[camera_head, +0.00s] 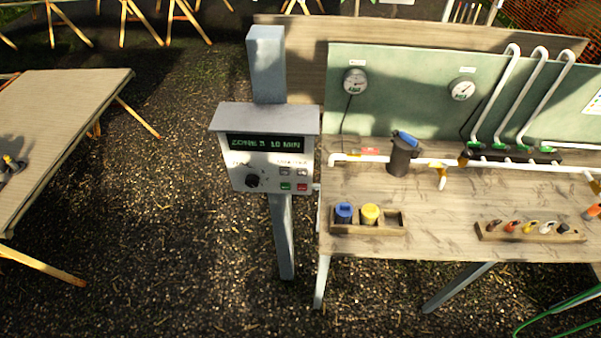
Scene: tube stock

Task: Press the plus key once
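A grey control box (240,178) is mounted on a post, left of the workbench. Its dark display (264,143) shows green text that looks like "ZONE 3 10 MIN". Below the display are a black knob (252,181), two small grey keys (285,172), a green key (286,186) and a red key (302,187). The key markings are too small to read, so I cannot tell which one is the plus key. Neither of my grippers is in view, and nothing touches the panel.
Another table (60,110) stands at left. The gravel ground (180,230) before the box is clear.

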